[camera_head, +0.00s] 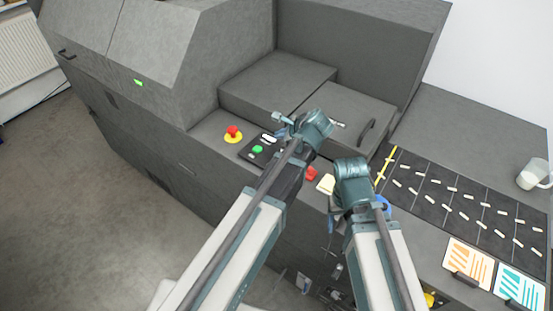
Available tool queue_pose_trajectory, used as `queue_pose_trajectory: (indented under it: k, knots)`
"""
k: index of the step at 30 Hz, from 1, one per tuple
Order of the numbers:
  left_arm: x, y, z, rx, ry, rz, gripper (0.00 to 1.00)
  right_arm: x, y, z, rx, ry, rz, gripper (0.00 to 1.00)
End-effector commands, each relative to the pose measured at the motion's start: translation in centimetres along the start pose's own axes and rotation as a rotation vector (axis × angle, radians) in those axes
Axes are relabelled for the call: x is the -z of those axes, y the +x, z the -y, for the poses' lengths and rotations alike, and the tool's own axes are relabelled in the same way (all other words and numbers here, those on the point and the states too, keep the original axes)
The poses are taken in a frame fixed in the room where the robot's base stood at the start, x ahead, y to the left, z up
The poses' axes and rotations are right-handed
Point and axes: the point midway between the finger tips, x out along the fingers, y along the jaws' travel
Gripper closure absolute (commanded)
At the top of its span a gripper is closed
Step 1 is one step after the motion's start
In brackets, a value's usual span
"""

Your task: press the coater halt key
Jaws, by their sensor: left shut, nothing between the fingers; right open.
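A red mushroom button on a yellow base (233,133) sits on the grey machine's ledge. Right of it is a dark key panel (247,153) with a green key (258,149) and a white key (268,138). A red key (311,173) shows further right, partly behind my arms. I cannot read any label, so I cannot tell which is the coater halt key. My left gripper (280,118) is shut and empty, above and behind the panel; its arm hides part of the panel. My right gripper (357,207) is open, right of the red key; its fingertips are mostly hidden.
A pale yellow pad (326,184) lies between the arms. A raised grey lid with a handle (366,132) stands behind my grippers.

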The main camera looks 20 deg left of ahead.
Motion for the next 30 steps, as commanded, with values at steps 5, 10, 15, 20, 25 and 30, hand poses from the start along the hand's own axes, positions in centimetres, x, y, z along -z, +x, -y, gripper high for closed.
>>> queue_pose_trajectory:
  k: [5,10,15,20,25,30]
  knots:
    - [0.7,1.0,-0.8,0.000,0.000,0.000,1.00,0.1,1.5,0.1,-0.001,-0.002,0.000,0.32]
    - [1.8,2.5,-1.8,0.000,0.000,0.000,1.00,0.2,3.5,0.3,-0.001,-0.006,0.000,0.32]
    - [3.0,4.2,-3.0,0.000,0.000,0.000,1.00,0.3,5.9,0.5,-0.002,-0.012,0.000,0.32]
    - [4.0,5.5,-4.0,0.000,0.000,0.000,1.00,0.5,7.8,0.7,-0.003,-0.014,0.000,0.32]
    - [4.4,6.0,-4.4,0.000,0.000,0.000,1.00,0.5,8.6,0.8,-0.003,-0.015,0.000,0.32]
    - [4.4,6.0,-4.4,0.000,0.000,0.000,1.00,0.5,8.5,0.8,-0.003,-0.015,0.000,0.32]
